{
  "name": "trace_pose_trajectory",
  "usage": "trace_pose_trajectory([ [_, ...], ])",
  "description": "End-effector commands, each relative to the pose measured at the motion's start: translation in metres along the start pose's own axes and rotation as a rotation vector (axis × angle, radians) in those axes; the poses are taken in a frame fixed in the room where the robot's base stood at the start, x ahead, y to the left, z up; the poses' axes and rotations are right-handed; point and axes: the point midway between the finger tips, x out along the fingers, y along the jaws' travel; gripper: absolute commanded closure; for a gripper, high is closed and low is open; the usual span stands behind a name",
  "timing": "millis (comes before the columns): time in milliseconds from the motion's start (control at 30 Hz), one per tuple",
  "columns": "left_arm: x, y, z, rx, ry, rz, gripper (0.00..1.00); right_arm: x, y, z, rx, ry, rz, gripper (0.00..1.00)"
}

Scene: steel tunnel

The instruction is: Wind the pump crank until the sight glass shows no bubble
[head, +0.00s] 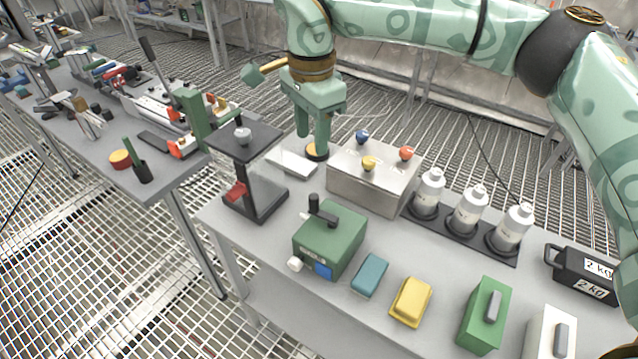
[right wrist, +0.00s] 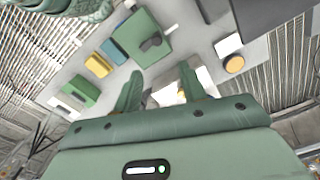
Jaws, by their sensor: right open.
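The green pump box (head: 342,236) stands near the front left part of the grey table. A black crank with an upright grip (head: 316,208) sits on its top. A small blue window (head: 322,271) and a white knob (head: 295,264) are on its front; whether a bubble shows is too small to tell. My right gripper (head: 311,138) is open and empty, behind the pump and apart from it, near a pale flat plate (head: 291,162). The right wrist view shows its open fingers (right wrist: 160,84), with the pump box (right wrist: 128,36) and its dark crank (right wrist: 151,43) beyond. My left gripper is not in view.
A dark stand with a clear panel (head: 256,203) is left of the pump. A metal box with coloured knobs (head: 372,190), several white bottles (head: 468,208) and a 2 kg weight (head: 580,275) are to the right. Teal (head: 370,274) and yellow (head: 411,301) blocks lie close beside the pump.

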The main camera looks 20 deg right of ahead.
Motion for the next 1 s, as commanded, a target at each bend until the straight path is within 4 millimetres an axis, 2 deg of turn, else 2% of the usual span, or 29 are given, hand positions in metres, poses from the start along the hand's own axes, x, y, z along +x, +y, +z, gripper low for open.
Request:
trace_pose_trajectory([
  [167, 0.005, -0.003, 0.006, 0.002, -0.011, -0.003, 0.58, 0.021, 0.004, 0.000, 0.013, -0.002, 0.024, 0.58],
  [500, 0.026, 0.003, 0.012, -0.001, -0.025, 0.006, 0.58, 0.107, 0.006, 0.001, 0.012, -0.004, 0.024, 0.58],
  [700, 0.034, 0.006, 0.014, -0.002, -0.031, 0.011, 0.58, 0.145, 0.006, 0.001, 0.011, -0.003, 0.021, 0.58],
  [833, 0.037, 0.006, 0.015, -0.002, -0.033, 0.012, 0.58, 0.158, 0.006, 0.001, 0.011, -0.002, 0.019, 0.58],
  [1000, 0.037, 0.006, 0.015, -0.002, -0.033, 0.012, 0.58, 0.163, 0.006, 0.001, 0.012, -0.002, 0.017, 0.58],
])
